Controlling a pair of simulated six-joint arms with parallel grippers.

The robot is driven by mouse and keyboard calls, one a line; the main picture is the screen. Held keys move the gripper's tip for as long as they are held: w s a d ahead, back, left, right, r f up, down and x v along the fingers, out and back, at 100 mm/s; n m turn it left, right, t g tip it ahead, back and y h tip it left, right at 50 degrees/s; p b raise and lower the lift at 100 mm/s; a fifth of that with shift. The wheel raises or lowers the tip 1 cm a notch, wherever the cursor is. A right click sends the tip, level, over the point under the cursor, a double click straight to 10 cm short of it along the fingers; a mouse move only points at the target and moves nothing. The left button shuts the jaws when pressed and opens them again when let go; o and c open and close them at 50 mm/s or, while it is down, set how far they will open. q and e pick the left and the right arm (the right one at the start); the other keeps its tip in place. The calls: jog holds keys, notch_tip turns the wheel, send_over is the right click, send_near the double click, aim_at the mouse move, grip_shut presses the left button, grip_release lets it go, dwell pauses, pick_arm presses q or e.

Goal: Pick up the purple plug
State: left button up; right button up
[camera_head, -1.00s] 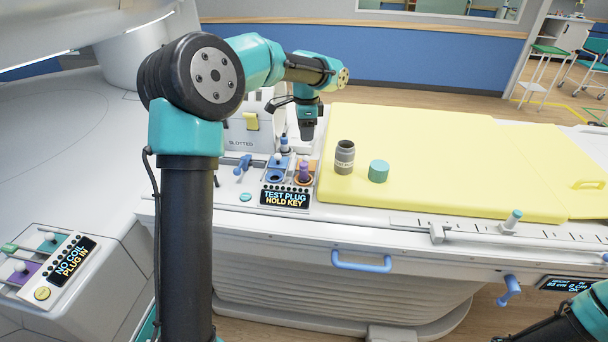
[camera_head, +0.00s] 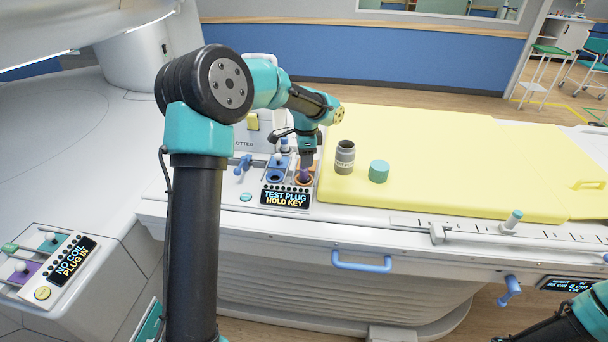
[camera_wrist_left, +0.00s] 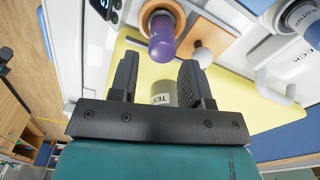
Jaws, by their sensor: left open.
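The purple plug (camera_head: 304,175) stands upright in an orange-rimmed socket (camera_head: 313,181) on the panel. In the left wrist view the purple plug (camera_wrist_left: 162,42) is just beyond my fingertips, in line with the space between them. My left gripper (camera_head: 306,158) points down at the plug from directly above and hides its upper part in the head view. In the left wrist view the left gripper (camera_wrist_left: 160,68) is open, with nothing held between its fingers. My right gripper is not in view; only part of the right arm shows at the lower right.
Left of the plug is a blue socket (camera_head: 275,177). A display (camera_head: 286,197) reading "TEST PLUG HOLD KEY" is in front.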

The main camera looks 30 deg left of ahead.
aim_at(304, 174)
pick_arm(q)
jog(key=shift+s+a+f, duration=0.1)
jog(key=shift+a+f, duration=0.05)
jog(key=shift+f, duration=1.15)
jog(key=shift+a+f, duration=0.1)
jog(key=shift+f, duration=1.15)
jog(key=shift+c, duration=0.4)
jog(key=c, duration=0.6)
